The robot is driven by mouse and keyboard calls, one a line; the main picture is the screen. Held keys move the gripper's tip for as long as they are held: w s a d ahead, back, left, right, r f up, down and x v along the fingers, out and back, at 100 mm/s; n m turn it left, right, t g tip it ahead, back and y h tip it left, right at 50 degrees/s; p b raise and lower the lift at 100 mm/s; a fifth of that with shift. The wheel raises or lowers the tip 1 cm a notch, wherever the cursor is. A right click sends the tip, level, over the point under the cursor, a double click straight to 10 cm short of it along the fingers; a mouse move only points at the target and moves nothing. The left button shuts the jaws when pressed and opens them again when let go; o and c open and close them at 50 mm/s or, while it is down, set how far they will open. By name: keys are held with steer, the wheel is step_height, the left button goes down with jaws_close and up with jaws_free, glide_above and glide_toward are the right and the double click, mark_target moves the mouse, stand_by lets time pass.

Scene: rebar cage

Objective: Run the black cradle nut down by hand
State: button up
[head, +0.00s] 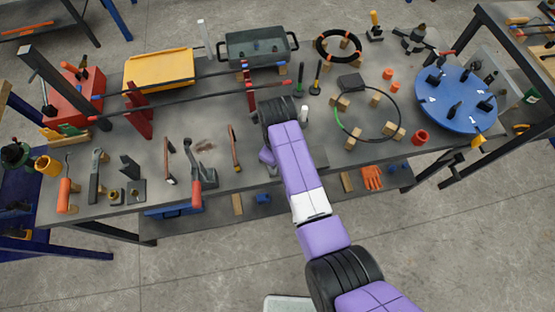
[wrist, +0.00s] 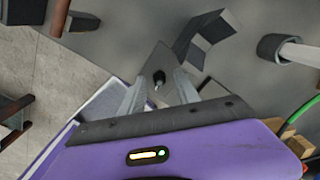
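In the wrist view, a small black nut-like piece (wrist: 158,76) with a short, lighter pin or stud sits at the near part of a grey plate (wrist: 158,55). I take it for the cradle nut, but its thread is too small to make out. My gripper (wrist: 160,90) has its two pale fingers apart, one on each side of this piece, with visible gaps. Whether the fingertips are level with it is not clear. In the head view, my arm covers the fingers and the nut.
Beside the plate is a dark angled block (wrist: 205,38); further right, a white cylinder stands in a dark collar (wrist: 270,46). On the bench, a red post (head: 249,90) stands left of my arm, a green-and-black hoop (head: 338,118) lies right, and hand tools (head: 95,178) fill the left front.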

steer(key=shift+r+b, duration=0.55)
steer(key=shift+r, duration=3.35)
steer(key=shift+s, duration=0.1)
